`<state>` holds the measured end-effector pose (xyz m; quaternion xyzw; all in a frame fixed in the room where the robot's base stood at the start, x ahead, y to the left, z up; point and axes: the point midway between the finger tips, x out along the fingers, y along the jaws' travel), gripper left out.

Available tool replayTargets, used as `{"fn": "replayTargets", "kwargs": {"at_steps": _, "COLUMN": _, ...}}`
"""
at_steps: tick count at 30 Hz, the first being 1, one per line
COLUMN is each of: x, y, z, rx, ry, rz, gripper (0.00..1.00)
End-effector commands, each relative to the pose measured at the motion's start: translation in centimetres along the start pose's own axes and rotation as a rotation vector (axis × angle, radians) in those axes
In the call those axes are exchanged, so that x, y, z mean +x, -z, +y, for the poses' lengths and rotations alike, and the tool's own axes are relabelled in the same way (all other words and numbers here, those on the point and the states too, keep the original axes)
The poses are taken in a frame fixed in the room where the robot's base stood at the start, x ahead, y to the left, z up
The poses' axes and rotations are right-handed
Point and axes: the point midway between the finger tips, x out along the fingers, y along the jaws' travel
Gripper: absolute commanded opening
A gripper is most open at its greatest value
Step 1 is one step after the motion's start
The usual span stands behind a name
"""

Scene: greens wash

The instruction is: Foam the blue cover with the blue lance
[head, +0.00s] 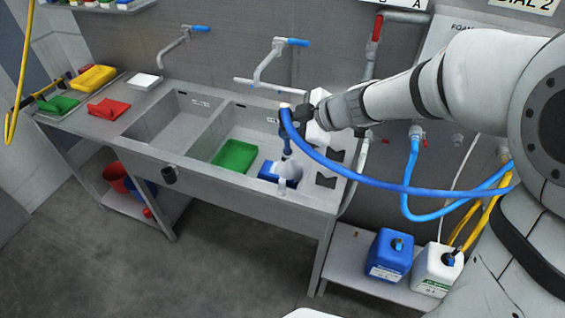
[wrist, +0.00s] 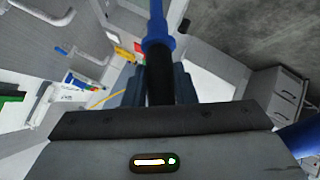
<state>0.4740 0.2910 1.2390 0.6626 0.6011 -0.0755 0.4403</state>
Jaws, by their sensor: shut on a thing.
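My gripper (head: 291,113) is shut on the blue lance (head: 286,142). The lance points down over the right part of the sink, with its blue hose (head: 380,186) looping off to the right. The blue cover (head: 267,173) lies below the lance tip, and a white, foam-like patch or spray hides much of it. In the wrist view, the gripper's dark fingers (wrist: 158,88) close around the lance's black grip, and the blue lance (wrist: 157,30) extends beyond them. A green cover or board (head: 235,157) lies left of the blue cover.
Two basins (head: 172,122) sit in the steel counter. Yellow, green and red items (head: 108,108) lie at its left end. Two blue-handled taps (head: 290,42) stand behind. Blue and white canisters (head: 390,255) stand on a low shelf at right. Floor in front is clear.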

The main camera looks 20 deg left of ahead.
Motion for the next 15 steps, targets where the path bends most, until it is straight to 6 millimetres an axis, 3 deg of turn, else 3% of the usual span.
{"fn": "replayTargets", "kwargs": {"at_steps": 15, "x": -1.8, "y": -1.5, "z": -0.4, "rx": 0.001, "ry": -0.003, "rz": -0.001, "gripper": 0.0}}
